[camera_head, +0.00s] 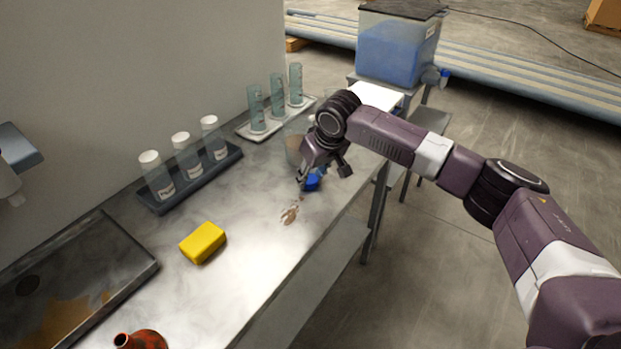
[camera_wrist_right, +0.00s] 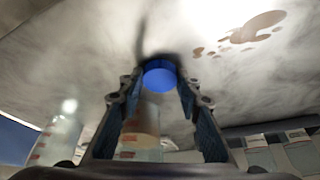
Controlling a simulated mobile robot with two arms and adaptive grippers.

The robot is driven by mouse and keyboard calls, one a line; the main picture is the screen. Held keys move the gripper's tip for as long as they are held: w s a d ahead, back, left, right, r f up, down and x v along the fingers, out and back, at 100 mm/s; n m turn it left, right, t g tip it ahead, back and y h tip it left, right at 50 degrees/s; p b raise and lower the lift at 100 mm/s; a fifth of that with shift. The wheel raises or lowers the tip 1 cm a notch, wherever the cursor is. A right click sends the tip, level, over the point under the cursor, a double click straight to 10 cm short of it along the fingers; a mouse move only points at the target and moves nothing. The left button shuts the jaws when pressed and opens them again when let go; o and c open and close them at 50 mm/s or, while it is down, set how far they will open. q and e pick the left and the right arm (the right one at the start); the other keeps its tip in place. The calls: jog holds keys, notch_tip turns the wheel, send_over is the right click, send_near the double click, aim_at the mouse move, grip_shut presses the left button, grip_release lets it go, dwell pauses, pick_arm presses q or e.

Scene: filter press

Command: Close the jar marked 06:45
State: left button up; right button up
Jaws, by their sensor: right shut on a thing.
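My right gripper (camera_head: 318,178) is low over the worktop with its fingers pointing down, shut on a small round blue cap (camera_head: 312,183). In the right wrist view the blue cap (camera_wrist_right: 160,76) sits between the fingertips. Three clear jars with pale tops and white labels, the middle one (camera_head: 187,157) among them, stand upright in a dark rack (camera_head: 160,207) to the left of the gripper. The writing on their labels is too small to read, so I cannot tell which is marked 06:45.
A beaker of brown liquid (camera_head: 294,147) stands just behind the gripper. Tall blue-green cylinders (camera_head: 277,98) stand on a white tray at the back. A yellow sponge (camera_head: 202,242), a brown spill (camera_head: 291,212), a sink (camera_head: 120,250) and a red-black vessel (camera_head: 146,340) are nearer.

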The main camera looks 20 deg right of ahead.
aim_at(311, 183)
notch_tip(311, 183, up, 20)
jog(key=shift+b, duration=0.45)
jog(key=shift+f, duration=0.2)
jog(key=s+f+m, duration=0.1)
jog(key=s+f, duration=0.2)
jog(key=s, duration=0.4)
jog(key=s+f+m, duration=0.1)
jog(key=s+f, duration=0.3)
jog(key=s, duration=0.4)
jog(key=s+f+m+h, duration=0.1)
jog(key=s+f, duration=0.2)
jog(key=s, duration=0.5)
jog(key=shift+a+f, duration=0.35)
jog(key=shift+w, duration=0.1)
